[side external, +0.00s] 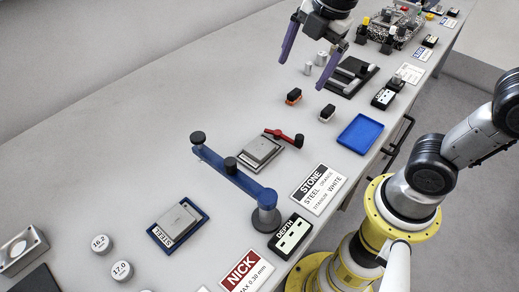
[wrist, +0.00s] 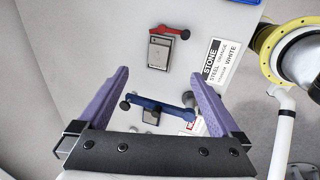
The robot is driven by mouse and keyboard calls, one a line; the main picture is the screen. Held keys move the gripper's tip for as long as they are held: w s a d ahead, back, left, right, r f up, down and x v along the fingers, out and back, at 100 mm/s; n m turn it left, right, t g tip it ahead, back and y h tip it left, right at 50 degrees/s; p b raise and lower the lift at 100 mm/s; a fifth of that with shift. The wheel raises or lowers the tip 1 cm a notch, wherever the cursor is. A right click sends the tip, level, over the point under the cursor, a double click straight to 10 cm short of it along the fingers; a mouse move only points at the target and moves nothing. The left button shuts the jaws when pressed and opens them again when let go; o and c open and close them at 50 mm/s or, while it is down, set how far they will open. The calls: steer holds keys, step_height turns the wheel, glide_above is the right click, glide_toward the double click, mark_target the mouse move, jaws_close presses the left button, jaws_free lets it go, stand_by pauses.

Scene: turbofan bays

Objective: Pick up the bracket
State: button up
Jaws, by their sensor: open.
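No part is labelled as the bracket, and I cannot tell for certain which one it is. A blue bar (side external: 235,172) with dark round knobs lies across the middle of the table; it also shows in the wrist view (wrist: 160,105), between my fingers in the picture. A grey metal assembly (side external: 397,25) stands at the far end. My gripper (side external: 310,62) has two purple fingers spread wide with nothing between them. It hangs above the table, towards the far end and apart from the blue bar. The wrist view also shows the open fingers (wrist: 160,75).
A grey block (side external: 262,151) lies beside a red lever (side external: 284,137). A STEEL-labelled block (side external: 178,220) sits on a blue plate. A blue tray (side external: 360,134), a black rack (side external: 352,77) and several label cards line the right side. The table's left side is mostly bare.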

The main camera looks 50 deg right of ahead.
steer(key=w+a+f+n+g, duration=0.2)
steer(key=w+a+f+n, duration=0.1)
steer(key=w+f, duration=0.15)
steer(key=n+g, duration=0.1)
glide_above(259, 147)
step_height(259, 147, down, 12)
steer(key=shift+d+f, duration=0.1)
steer(key=shift+s+f, duration=0.1)
steer(key=shift+f, duration=2.75)
steer(key=shift+c, duration=0.2)
jaws_close()
